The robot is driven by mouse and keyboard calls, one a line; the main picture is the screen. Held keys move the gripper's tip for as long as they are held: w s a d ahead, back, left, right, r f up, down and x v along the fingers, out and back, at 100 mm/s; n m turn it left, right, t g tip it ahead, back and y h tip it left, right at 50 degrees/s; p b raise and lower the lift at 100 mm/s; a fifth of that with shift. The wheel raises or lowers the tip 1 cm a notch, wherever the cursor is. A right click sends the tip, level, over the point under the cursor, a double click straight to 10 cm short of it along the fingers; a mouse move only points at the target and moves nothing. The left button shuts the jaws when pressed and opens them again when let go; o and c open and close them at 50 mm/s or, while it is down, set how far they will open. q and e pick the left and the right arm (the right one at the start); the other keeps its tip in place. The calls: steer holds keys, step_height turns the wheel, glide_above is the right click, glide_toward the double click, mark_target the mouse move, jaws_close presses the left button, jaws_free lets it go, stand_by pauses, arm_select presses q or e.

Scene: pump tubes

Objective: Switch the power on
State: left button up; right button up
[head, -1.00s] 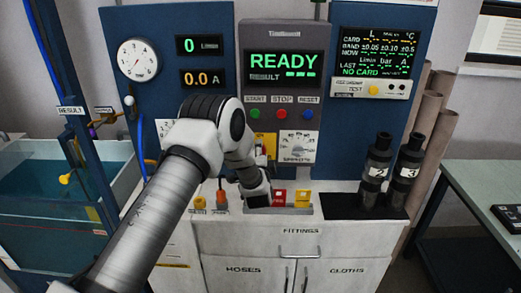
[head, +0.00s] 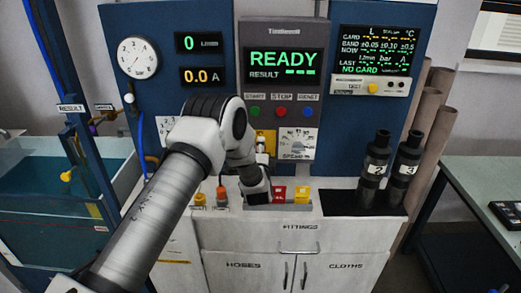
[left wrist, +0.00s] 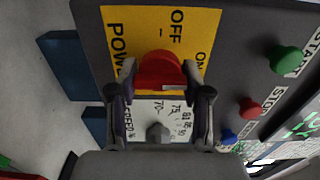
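A yellow power plate (left wrist: 118,20) marked POWER, OFF and ON fills the middle of the left wrist view. It also shows in the head view (head: 270,143), partly hidden by my left arm. A red knob (left wrist: 160,70) stands out from the plate. The fingers of my left gripper (left wrist: 160,66) lie on both sides of the knob, very close to it; whether they press on it is unclear. The knob's exact setting is hard to read. My right gripper is not in view.
A speed dial (head: 297,143) sits beside the plate, with green start (head: 255,111), red stop (head: 281,112) and blue reset (head: 308,112) buttons above. The screen (head: 283,64) reads READY. Coloured fittings (head: 301,195) stand below, black tubes (head: 375,170) to the right, a water tank (head: 35,190) left.

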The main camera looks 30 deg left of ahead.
arm_select(q)
steer(key=o, duration=0.4)
steer(key=shift+o, duration=0.2)
steer(key=v, duration=1.2)
